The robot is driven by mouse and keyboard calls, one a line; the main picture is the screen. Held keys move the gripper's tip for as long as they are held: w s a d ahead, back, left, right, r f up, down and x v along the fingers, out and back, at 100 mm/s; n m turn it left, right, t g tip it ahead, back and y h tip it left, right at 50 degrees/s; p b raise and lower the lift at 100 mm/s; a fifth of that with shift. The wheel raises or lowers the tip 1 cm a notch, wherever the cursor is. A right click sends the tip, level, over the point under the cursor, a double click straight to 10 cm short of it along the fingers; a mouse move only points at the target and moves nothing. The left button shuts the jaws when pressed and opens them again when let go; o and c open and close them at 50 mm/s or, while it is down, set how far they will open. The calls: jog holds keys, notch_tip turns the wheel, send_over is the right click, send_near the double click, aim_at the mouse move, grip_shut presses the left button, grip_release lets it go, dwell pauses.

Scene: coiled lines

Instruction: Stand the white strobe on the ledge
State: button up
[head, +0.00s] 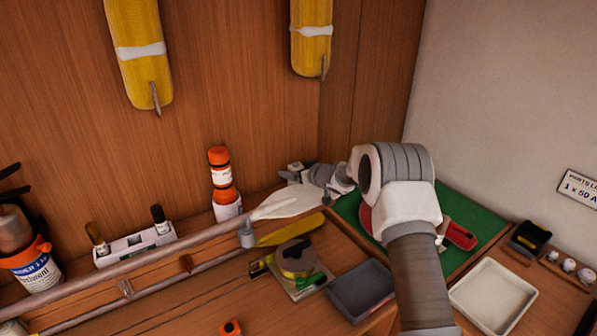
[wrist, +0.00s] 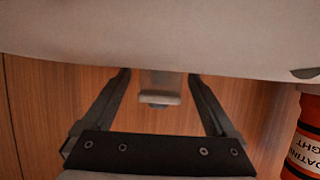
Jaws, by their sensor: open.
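My gripper (head: 298,172) is at the back of the bench near the wood wall, with my arm reaching in from the right. In the wrist view my gripper (wrist: 160,80) is open, its dark fingers spread apart. A small pale block (wrist: 158,88) with a blue underside shows between the fingers, touching neither. It may be the white strobe, but I cannot tell for sure. A large pale surface (wrist: 150,38) covers the fingertips and the top of that view. The wood ledge (head: 195,222) runs along the wall behind a rail.
An orange and white floating light (head: 222,190) stands left of my gripper; it also shows in the wrist view (wrist: 308,135). A pale pointed object (head: 290,202) lies below my gripper. A white holder (head: 135,250) with bottles and a grey tray (head: 360,290) are nearby.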

jog(key=s+d+r+m+h+b, duration=0.1)
jog(key=s+d+r+m+h, duration=0.15)
jog(key=s+d+r, duration=0.6)
jog(key=s+d+r+m+h, duration=0.1)
jog(key=s+d+r+h, duration=0.3)
jog(key=s, duration=0.7)
jog(key=s+d+r+m+h+b, duration=0.1)
jog(key=s+d+r+m+h, duration=0.1)
jog(key=s+d+r, duration=0.6)
jog(key=s+a+f+g, duration=0.2)
jog(key=s, duration=1.1)
jog(key=s+a+f+m+g+y, duration=0.1)
jog(key=s+a+g, duration=0.1)
jog(key=s, duration=1.2)
jog(key=shift+a+f+g, duration=0.25)
jog(key=shift+f+g, duration=0.15)
jog(key=shift+g, duration=0.4)
jog(key=shift+s, duration=0.1)
